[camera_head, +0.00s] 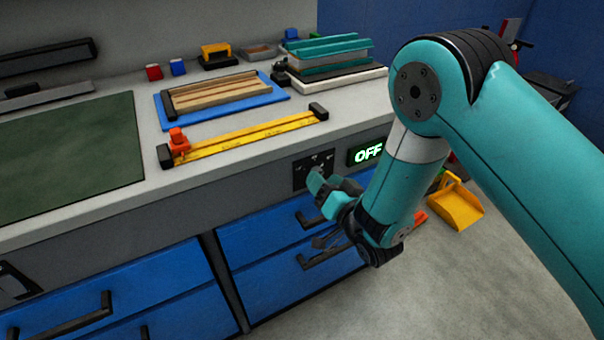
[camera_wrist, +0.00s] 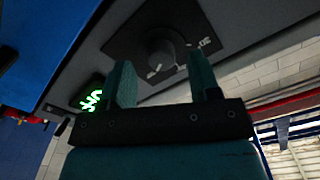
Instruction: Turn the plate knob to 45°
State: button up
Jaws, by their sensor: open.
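The plate knob (camera_wrist: 161,46) is a dark round knob on a black plate (camera_wrist: 125,35) with white marks, seen in the wrist view. In the head view the black plate (camera_head: 301,174) sits on the grey front of the bench, and my gripper hides part of it. My gripper (camera_head: 325,188) is in front of the plate. In the wrist view my gripper (camera_wrist: 160,65) is open, with one teal finger toward each side of the knob. I cannot tell whether the fingers touch it. The knob's exact angle is too dark to read.
A display reading OFF (camera_head: 367,154) in green is right of the plate. Blue drawers (camera_head: 262,241) with black handles lie below. The bench top holds a yellow rail (camera_head: 245,136), a blue tray with wooden strips (camera_head: 279,98) and stacked teal pieces (camera_head: 327,47). A yellow dustpan (camera_head: 457,208) lies on the floor.

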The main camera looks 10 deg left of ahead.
jog(key=shift+x, duration=0.95)
jog(key=shift+c, duration=0.2)
jog(key=shift+a, duration=0.1)
jog(key=c, duration=0.9)
jog(key=shift+n, duration=0.3)
jog(key=shift+n+b, duration=3.95)
jog(key=shift+n, duration=1.55)
